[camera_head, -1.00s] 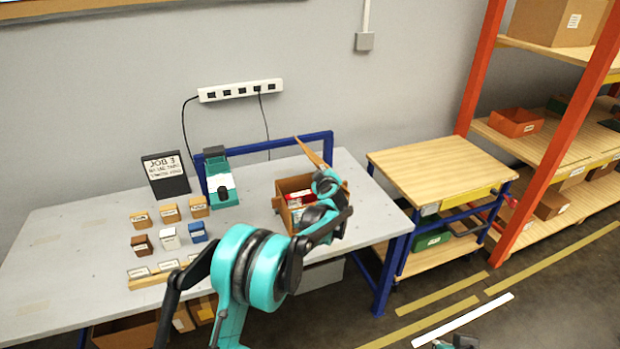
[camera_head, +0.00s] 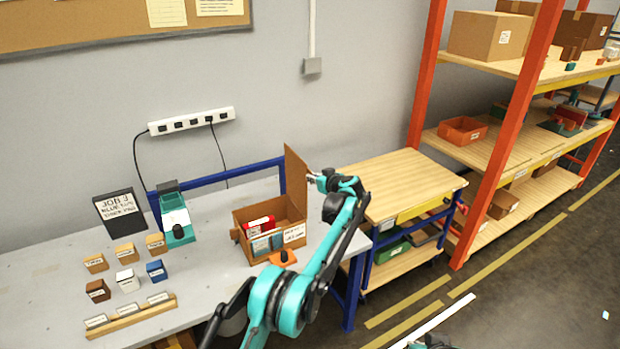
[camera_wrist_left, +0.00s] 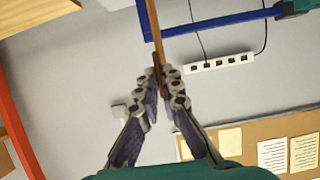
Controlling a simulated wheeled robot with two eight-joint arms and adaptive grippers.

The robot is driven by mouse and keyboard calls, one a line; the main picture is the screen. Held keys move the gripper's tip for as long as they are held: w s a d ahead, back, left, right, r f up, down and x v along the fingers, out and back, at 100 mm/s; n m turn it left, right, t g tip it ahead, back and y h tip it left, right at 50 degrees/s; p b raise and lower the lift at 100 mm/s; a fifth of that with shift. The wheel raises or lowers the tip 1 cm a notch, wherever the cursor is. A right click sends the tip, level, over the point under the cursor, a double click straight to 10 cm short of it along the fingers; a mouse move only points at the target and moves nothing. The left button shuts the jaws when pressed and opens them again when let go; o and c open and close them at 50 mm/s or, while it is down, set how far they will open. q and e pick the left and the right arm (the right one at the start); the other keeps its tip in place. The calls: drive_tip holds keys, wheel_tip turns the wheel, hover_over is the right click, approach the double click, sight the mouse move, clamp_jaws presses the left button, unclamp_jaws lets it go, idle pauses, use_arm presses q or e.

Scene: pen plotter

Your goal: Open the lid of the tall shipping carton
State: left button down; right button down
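The shipping carton (camera_head: 247,217) stands on the grey bench with its top uncovered. Its brown lid (camera_head: 295,172) stands roughly upright along the carton's right side. Inside are a red box (camera_head: 261,224) and other small packs, partly hidden by the walls. My left gripper (camera_head: 314,177) is at the lid's upper right edge. In the left wrist view the lid (camera_wrist_left: 156,30) appears as a thin brown strip running between the fingertips of my left gripper (camera_wrist_left: 161,76), which look closed on it. My right gripper is not seen.
A teal device (camera_head: 177,222), a job sign (camera_head: 119,211) and several small boxes (camera_head: 127,281) stand left of the carton. An orange-topped item (camera_head: 283,258) sits in front of it. A wooden-topped cart (camera_head: 400,180) and orange-framed shelving (camera_head: 505,140) stand to the right.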

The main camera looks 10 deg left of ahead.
use_arm(q)
drive_tip(key=shift+w+d, duration=0.2)
drive_tip(key=shift+d, duration=0.05)
drive_tip(key=c, duration=1.7)
unclamp_jaws()
drive_tip(key=shift+f, duration=0.1)
drive_tip(key=v, duration=1.2)
drive_tip(key=shift+w, duration=0.1)
